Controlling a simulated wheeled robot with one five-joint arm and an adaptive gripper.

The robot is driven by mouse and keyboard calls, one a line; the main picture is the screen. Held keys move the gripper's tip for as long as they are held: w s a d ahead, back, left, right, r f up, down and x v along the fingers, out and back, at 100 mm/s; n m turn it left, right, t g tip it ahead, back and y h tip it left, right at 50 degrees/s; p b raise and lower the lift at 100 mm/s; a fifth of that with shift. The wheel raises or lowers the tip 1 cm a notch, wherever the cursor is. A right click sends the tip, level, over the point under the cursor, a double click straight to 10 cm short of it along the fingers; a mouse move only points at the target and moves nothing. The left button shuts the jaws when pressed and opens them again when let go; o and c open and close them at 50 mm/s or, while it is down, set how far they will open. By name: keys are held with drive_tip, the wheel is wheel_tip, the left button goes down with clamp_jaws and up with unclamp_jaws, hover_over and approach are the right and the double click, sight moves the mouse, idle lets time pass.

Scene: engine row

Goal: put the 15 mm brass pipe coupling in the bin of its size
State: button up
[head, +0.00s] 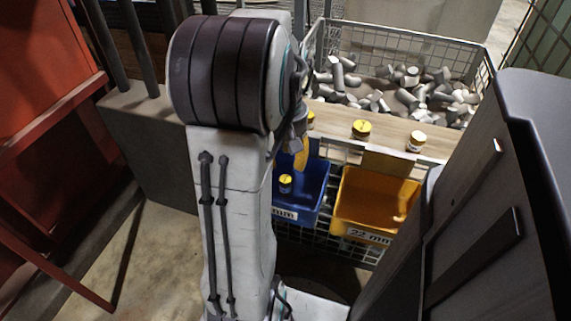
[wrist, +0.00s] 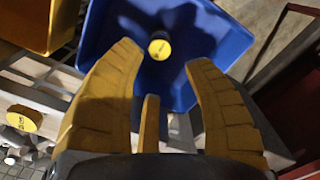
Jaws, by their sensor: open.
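My gripper (wrist: 163,56) is open, its yellow fingers spread over the blue bin (wrist: 235,40). A short piece with a yellow round end (wrist: 160,47) is in that bin, seen between and beyond the fingertips; no finger appears to hold it. In the head view, my gripper (head: 301,156) is partly hidden behind my arm. The blue bin (head: 312,190) is below it, with the yellow-topped piece (head: 285,183) inside. The bin's label shows "mm", its number hidden by my arm. I cannot read the piece's size.
A yellow bin (head: 371,232) marked 22 mm hangs to the right. Yellow-topped pieces (head: 361,129), (head: 416,142) stand on the wooden ledge (head: 385,128) behind. A wire basket (head: 400,45) of grey fittings lies beyond. A red frame (head: 45,70) stands left.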

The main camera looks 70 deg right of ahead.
drive_tip(key=shift+r+p, duration=0.35)
drive_tip(key=shift+r, duration=0.95)
drive_tip(key=w+a+r+n, duration=0.2)
drive_tip(key=w+a+n, duration=0.2)
drive_tip(key=w+a, duration=0.9)
drive_tip(key=a+f+n+t, duration=0.1)
drive_tip(key=a+n, duration=0.4)
drive_tip(key=a, duration=1.4)
drive_tip(key=shift+a+f+t, duration=0.25)
drive_tip(key=shift+t, duration=0.45)
drive_tip(key=shift+r, duration=0.1)
